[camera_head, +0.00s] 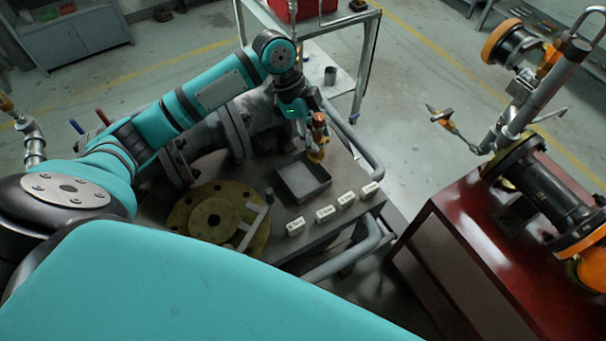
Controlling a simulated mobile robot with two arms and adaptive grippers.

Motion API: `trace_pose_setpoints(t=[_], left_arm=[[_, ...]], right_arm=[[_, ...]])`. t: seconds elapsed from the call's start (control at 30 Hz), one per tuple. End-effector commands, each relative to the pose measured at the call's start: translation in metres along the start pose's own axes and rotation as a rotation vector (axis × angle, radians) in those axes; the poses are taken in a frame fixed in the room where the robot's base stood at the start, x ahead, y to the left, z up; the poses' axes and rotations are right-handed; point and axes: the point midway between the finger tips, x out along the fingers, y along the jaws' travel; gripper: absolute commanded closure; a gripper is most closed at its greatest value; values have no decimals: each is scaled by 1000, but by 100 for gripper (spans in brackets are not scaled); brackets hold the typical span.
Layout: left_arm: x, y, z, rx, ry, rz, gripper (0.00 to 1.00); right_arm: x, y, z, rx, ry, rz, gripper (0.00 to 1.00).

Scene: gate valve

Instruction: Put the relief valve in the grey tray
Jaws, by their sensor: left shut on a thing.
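The relief valve (317,148), a small brass and orange-brown fitting, is upright at the far right side of the grey tray (320,193). My left gripper (313,119) is shut on its upper part. The valve's lower end is near the tray's far right edge, and I cannot tell whether it touches anything. The tray is a shallow square, and its visible floor is empty. My right gripper is not in view.
Several white labelled blocks (325,213) stand in a row along the bench's near right edge. A yellow flange (212,219) with a grey bar lies left of the tray. A large pipe (235,131) runs behind. A red cabinet (470,255) with valves stands to the right.

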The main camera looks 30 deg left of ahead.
Motion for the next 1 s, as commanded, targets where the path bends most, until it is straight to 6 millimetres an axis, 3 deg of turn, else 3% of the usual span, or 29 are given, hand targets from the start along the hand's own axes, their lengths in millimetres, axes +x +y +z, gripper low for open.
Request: trace_pose_setpoints(t=[0.4, 0.8, 1.0], left_arm=[[53, -1, 24, 56, 0, 22, 100], [92, -1, 41, 55, 0, 22, 100], [95, -2, 42, 58, 0, 18, 100]], right_arm=[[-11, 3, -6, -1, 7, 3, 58], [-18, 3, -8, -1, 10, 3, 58], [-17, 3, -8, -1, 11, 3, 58]])
